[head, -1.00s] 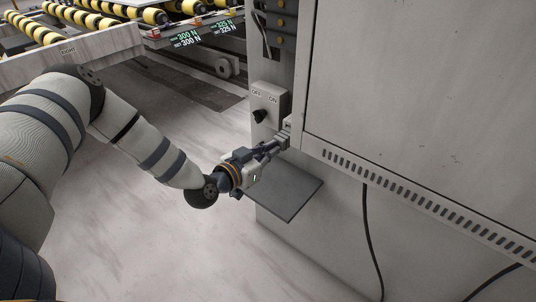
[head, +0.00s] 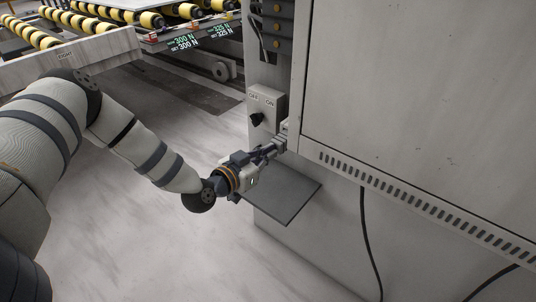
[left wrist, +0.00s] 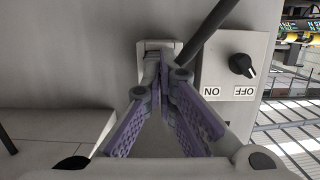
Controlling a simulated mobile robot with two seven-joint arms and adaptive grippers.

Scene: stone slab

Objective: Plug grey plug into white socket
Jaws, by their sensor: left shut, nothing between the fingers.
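The white socket (head: 284,128) is on the cabinet's side wall, just beside the OFF/ON switch box. A small grey block that looks like the grey plug (head: 279,143) is at the socket's front, at my left fingertips. I cannot tell how deep it sits. My left gripper (head: 270,150) points at it, with fingers shut and nothing between them. In the left wrist view the fingertips (left wrist: 165,68) meet in front of the pale socket frame (left wrist: 152,47) and hide much of it. The plug is not clear there. My right gripper is not in view.
The switch box (head: 264,108) with its black knob is close to the fingers. A dark flat shelf (head: 285,205) juts out below the gripper. A dark strip (left wrist: 205,28) crosses the wrist view near the fingertips. A black cable (head: 368,240) hangs at the right.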

